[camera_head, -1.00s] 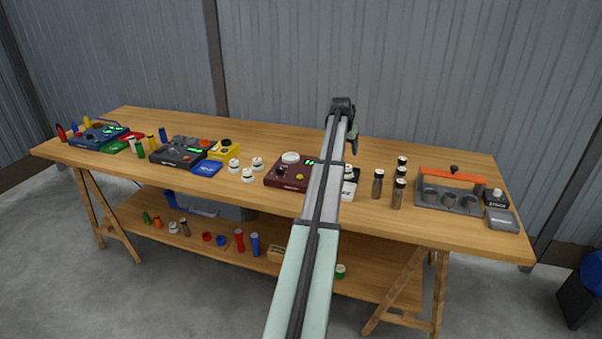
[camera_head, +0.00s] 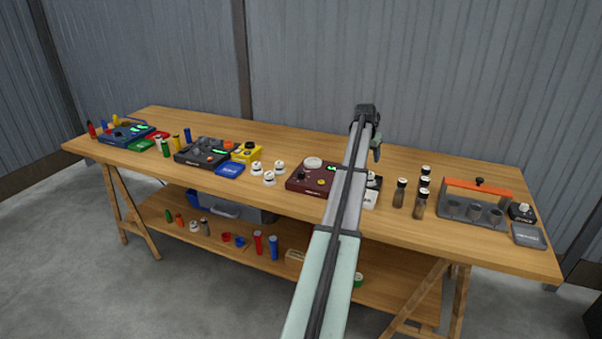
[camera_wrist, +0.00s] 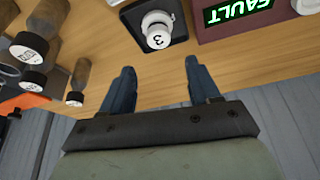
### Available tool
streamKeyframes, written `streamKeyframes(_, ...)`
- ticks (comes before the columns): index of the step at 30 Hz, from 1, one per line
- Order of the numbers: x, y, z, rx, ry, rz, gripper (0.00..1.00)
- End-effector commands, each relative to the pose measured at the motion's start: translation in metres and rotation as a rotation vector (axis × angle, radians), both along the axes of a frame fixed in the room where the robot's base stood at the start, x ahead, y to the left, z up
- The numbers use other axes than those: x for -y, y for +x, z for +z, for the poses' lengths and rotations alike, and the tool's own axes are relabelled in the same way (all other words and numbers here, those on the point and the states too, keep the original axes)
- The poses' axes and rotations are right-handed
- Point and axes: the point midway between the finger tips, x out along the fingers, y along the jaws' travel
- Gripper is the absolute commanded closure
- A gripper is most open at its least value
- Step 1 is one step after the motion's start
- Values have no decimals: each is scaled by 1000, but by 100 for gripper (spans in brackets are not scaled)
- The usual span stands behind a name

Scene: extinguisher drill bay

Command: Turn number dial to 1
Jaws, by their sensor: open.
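The number dial (camera_wrist: 158,30) is a white knob marked 3 on a black-topped unit, at the top of the wrist view. In the head view, my arm partly hides its unit (camera_head: 371,198), just right of the maroon panel. My gripper (camera_wrist: 157,68) is open and empty. Its two dark blue fingers point toward the dial in the wrist view, one on each side, with wood showing between them. The fingertips look apart from the knob. In the head view my gripper (camera_head: 376,153) is above the table behind the unit, with the fingers hard to make out.
The maroon panel (camera_head: 306,177) with a lit display adjoins the dial unit; in the wrist view its display (camera_wrist: 238,10) reads FAULT. Several dark bottles (camera_head: 419,204) stand to the right, then a grey rack (camera_head: 474,205) with an orange handle. Bare tabletop lies behind the dial.

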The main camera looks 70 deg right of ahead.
Motion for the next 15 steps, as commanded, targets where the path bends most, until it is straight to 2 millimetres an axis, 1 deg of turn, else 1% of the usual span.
streamKeyframes(2,-1,13,0,1,0,14,40)
streamKeyframes(5,-5,45,3,1,-2,48,40)
streamKeyframes(8,-15,95,9,2,-10,102,40)
streamKeyframes(9,-22,117,13,3,-14,126,40)
streamKeyframes(10,-27,133,15,3,-17,143,40)
streamKeyframes(12,-42,169,21,4,-23,185,40)
streamKeyframes(15,-65,214,28,3,-33,240,40)
